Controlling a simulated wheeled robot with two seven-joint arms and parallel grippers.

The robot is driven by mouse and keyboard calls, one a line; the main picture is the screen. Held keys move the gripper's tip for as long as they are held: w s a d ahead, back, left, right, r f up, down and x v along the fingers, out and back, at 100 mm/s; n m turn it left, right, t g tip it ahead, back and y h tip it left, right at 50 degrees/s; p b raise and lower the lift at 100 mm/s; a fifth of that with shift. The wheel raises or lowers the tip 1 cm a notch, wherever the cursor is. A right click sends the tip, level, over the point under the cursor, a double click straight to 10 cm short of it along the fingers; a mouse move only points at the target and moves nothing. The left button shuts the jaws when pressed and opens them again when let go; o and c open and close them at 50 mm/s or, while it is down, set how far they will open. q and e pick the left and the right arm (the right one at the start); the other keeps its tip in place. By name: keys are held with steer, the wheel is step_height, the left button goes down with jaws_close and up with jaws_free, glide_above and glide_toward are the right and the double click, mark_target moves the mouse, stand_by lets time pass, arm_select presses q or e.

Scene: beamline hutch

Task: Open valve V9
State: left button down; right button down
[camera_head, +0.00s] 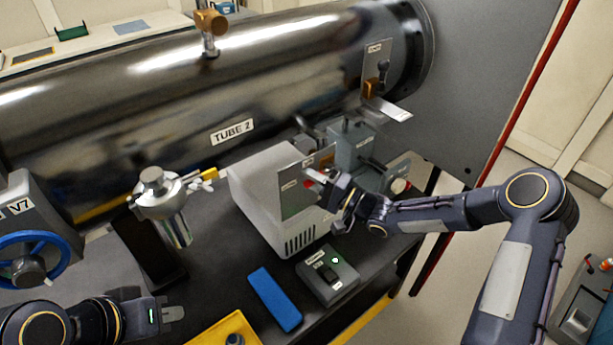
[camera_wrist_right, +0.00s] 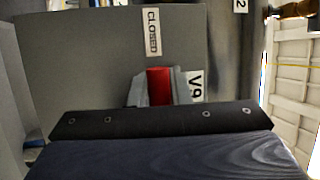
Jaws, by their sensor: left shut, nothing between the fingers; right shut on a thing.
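The V9 valve panel is a grey plate (camera_head: 292,197) on the side of a white box (camera_head: 262,184). In the right wrist view the plate (camera_wrist_right: 80,70) carries a CLOSED label (camera_wrist_right: 152,32) and a V9 label (camera_wrist_right: 197,86). A red handle (camera_wrist_right: 159,86) stands in front of it, between the fingers of my right gripper (camera_wrist_right: 155,90). In the head view my right gripper (camera_head: 320,180) is at the plate, shut on the red handle (camera_head: 309,183), which is mostly hidden. My left gripper (camera_head: 172,313) is shut and empty at the lower left, well away from V9.
A large steel tube marked TUBE 2 (camera_head: 232,131) runs behind. A blue V7 handwheel (camera_head: 30,260) is at the left. A grey switch box (camera_head: 328,275), a blue block (camera_head: 275,299) and a yellow tray (camera_head: 222,328) are on the dark bench. A grey-green device (camera_head: 350,145) stands behind the white box.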

steer(key=shift+w+d+f+n+g+h+b, duration=0.15)
steer(key=shift+f+n+g+h+b, duration=0.35)
steer(key=shift+n, duration=0.6)
steer(key=shift+w+d+f+n+g+h+b, duration=0.2)
steer(key=shift+f+n+b, duration=0.35)
steer(key=shift+f+n, duration=0.45)
steer(key=shift+s+d+f+n+g+h+b, duration=0.1)
steer(key=shift+f+n+g+h+b, duration=0.35)
steer(key=shift+n, duration=0.75)
steer(key=shift+f, duration=0.1)
steer(key=c, duration=1.3)
jaws_free()
steer(key=shift+c, duration=0.2)
steer(key=shift+d, duration=0.1)
steer(key=b+v, duration=0.1)
steer(key=v, duration=0.6)
steer(key=shift+s+d, duration=0.2)
steer(key=shift+d, duration=0.05)
